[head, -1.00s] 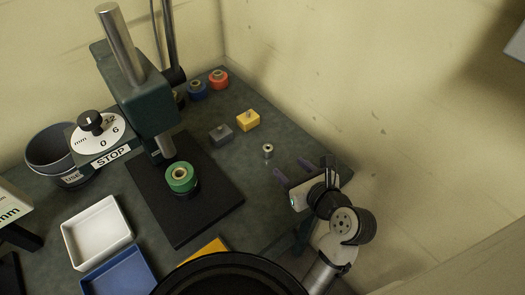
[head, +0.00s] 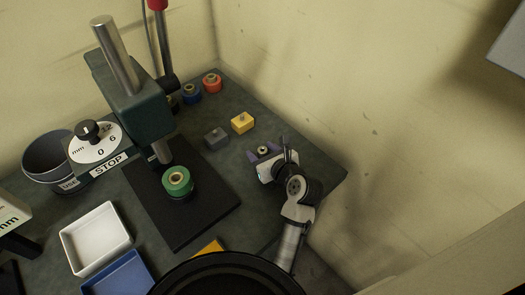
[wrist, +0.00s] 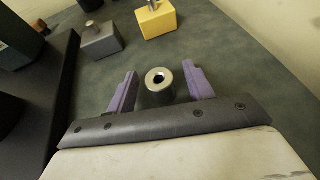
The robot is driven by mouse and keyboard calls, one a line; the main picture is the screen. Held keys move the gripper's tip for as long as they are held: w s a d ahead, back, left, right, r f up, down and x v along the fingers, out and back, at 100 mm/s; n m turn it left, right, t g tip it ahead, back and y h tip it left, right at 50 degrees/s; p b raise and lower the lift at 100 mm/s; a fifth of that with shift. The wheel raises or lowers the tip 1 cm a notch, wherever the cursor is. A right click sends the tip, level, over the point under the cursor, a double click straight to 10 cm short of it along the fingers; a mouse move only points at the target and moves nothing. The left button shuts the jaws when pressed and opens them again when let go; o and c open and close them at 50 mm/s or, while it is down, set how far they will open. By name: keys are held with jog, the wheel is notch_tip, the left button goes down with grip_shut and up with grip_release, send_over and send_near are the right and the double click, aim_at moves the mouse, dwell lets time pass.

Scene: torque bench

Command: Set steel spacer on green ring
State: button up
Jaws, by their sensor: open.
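The steel spacer (wrist: 159,87) is a short grey metal cylinder with a hole through it, upright on the bench. It also shows in the head view (head: 262,151). My gripper (wrist: 160,85) is open, with one purple finger on each side of the spacer and a gap visible on both sides. The green ring (head: 177,181) sits on the black base plate of the press, below its ram, with a lighter centre hole facing up. The ring is not visible in the wrist view.
A yellow block (head: 242,122) and a grey block (head: 216,138) stand beyond the spacer. The press (head: 130,95) rises over its black plate (head: 205,215). A white tray (head: 96,238) lies front left.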

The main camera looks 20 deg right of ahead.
jog(key=shift+c, duration=0.4)
grip_shut()
jog(key=shift+w, duration=0.1)
